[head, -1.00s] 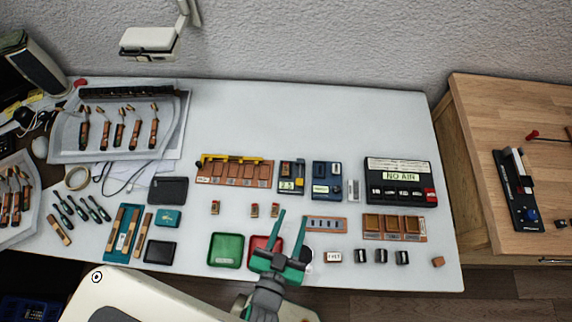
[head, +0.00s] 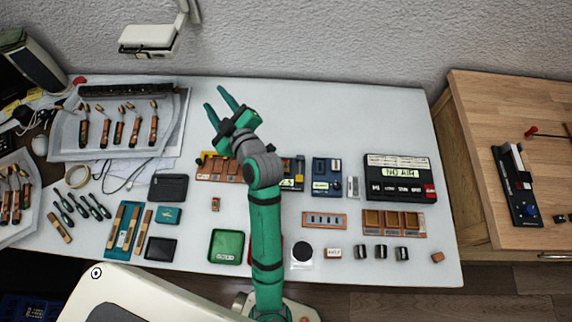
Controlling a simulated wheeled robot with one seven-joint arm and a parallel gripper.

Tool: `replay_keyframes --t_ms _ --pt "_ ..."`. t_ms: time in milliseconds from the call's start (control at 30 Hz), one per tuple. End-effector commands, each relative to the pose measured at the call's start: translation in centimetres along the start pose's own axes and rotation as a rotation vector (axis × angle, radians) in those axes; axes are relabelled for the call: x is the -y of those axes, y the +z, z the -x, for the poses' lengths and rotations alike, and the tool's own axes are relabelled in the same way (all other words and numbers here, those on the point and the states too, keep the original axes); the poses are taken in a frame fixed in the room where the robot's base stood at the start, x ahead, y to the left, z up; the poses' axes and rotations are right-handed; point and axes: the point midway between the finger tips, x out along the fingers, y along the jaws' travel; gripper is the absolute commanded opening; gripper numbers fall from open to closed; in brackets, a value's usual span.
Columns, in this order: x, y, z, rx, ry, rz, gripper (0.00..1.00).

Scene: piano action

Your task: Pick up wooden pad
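My gripper (head: 217,98) is open and empty, with its two green fingers spread and pointing up and left over the white table's back half. No single thing is clearly marked as the wooden pad. One small plain wooden block (head: 437,257) lies near the table's front right corner, far from my gripper. A longer wooden piece (head: 59,228) lies at the table's front left. A small wood-coloured piece with a dark marking (head: 215,204) lies left of my arm. Similar small pieces may be hidden under the arm.
My raised arm crosses the middle of the table and covers part of a wooden rack (head: 221,172). A green tray (head: 226,246) lies to its left, and a black box with a label (head: 400,180) to its right. The table's back middle (head: 330,110) is clear.

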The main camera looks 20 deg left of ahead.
Motion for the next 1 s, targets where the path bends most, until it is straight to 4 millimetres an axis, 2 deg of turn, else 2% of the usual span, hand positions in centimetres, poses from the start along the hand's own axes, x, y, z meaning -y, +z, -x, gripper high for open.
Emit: replay_keyframes --t_ms 100,233,367,467,567,733,867,1000 --pt "0.2 -1.7 -1.4 -0.025 -0.118 0.18 0.39" --pt "1.2 -2.5 -2.2 -0.044 -0.258 0.382 0.39" --pt "2.2 -2.2 -2.2 -0.052 -0.408 0.588 0.39" --pt "2.9 -1.3 -1.7 -0.052 -0.53 0.746 0.39" --pt "3.3 0.3 -0.8 -0.046 -0.661 0.9 0.39" --pt "3.0 4.0 2.0 -0.026 -0.906 1.145 0.39" --pt "1.7 7.5 5.1 -0.004 -1.115 1.306 0.39" --pt "-0.4 10.9 8.8 0.019 -1.341 1.435 0.39"
